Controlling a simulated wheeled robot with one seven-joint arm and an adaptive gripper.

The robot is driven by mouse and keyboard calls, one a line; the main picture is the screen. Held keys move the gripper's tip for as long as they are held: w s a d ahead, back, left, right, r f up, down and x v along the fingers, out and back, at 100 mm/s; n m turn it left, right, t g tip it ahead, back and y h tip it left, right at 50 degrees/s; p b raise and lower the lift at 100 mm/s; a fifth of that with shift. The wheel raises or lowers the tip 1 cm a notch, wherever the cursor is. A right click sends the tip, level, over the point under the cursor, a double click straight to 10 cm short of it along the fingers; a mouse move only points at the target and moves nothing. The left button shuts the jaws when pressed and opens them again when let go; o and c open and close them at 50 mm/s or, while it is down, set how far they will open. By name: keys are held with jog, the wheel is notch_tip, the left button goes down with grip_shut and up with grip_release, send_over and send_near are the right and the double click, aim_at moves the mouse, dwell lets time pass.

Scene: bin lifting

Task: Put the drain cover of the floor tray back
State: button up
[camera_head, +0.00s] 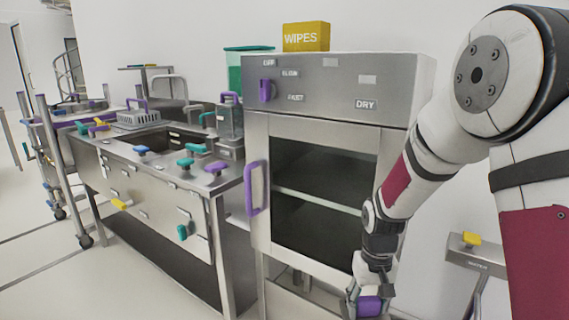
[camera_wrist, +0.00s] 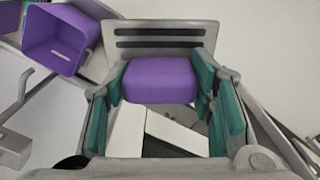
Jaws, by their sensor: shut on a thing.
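My gripper (camera_head: 366,300) is low in front of the drying cabinet's lower right corner in the head view. In the wrist view its teal finger pads (camera_wrist: 160,88) are shut on a purple block (camera_wrist: 158,78). A grey metal plate with two dark slots (camera_wrist: 165,38) shows just behind that block and looks like the drain cover, with the block as its grip. The purple grip also shows at the gripper in the head view (camera_head: 369,306). The plate is hidden there. I cannot clearly make out the floor tray in either view.
The steel drying cabinet (camera_head: 340,88) stands behind my gripper, with a yellow wipes box (camera_head: 306,37) on top. A sink bench (camera_head: 150,195) stands left. A small steel stand with a yellow knob (camera_head: 471,239) is at right. A purple open bin (camera_wrist: 65,45) is upper left in the wrist view.

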jog(key=s+r+p, duration=0.3)
jog(key=r+p, duration=0.4)
jog(key=s+r+p, duration=0.4)
jog(key=r+p, duration=0.2)
jog(key=p, duration=0.2)
jog(key=shift+s+r, duration=0.3)
jog(key=shift+r, duration=0.1)
